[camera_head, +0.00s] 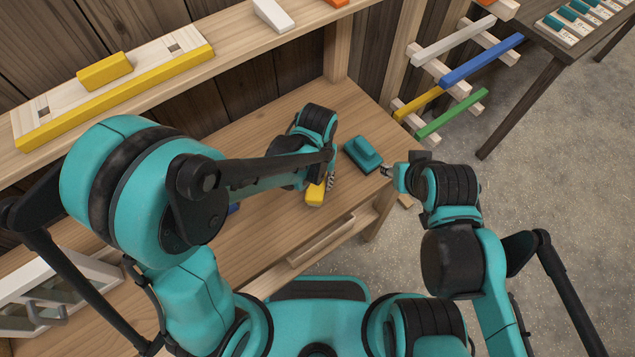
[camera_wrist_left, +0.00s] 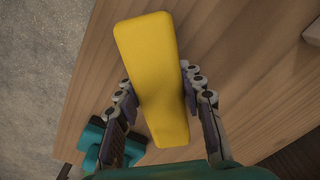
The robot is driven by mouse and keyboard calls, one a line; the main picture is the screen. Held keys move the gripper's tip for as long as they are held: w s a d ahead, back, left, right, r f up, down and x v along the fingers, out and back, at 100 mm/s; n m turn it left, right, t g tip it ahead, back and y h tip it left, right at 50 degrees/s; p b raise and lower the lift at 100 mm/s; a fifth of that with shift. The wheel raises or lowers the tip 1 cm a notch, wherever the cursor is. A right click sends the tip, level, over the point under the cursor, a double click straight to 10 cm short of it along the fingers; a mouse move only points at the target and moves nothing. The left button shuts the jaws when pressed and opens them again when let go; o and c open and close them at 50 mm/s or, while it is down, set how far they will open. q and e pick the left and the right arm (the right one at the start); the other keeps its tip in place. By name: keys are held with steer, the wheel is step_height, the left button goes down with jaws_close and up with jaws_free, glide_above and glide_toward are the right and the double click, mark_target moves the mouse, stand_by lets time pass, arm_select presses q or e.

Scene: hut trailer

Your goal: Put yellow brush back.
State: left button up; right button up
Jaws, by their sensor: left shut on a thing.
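The yellow brush (camera_head: 315,196) is between the fingers of my left gripper (camera_head: 325,183), over the wooden desk (camera_head: 262,122) near its front edge. In the left wrist view the yellow brush (camera_wrist_left: 150,70) lies lengthwise between the two fingers of the left gripper (camera_wrist_left: 165,100), which are shut on it. Its underside is hidden, and I cannot tell whether it touches the desk. My right gripper (camera_head: 388,171) is at the desk's right edge, beside a teal brush (camera_head: 363,153); its fingers are too small to read.
The teal brush also shows in the left wrist view (camera_wrist_left: 105,143). A shelf behind holds a long wood-and-yellow piece (camera_head: 150,78) with a yellow block (camera_head: 104,70) on it, and a white block (camera_head: 272,14). A rack with coloured bars (camera_head: 452,112) stands at the right.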

arm_select(q)
steer(key=shift+f, duration=0.45)
steer(key=shift+f, duration=0.15)
steer(key=o, duration=1.1)
steer(key=shift+r, duration=0.4)
step_height(320, 180, up, 12)
steer(key=p, duration=0.4)
steer(key=shift+f, duration=0.15)
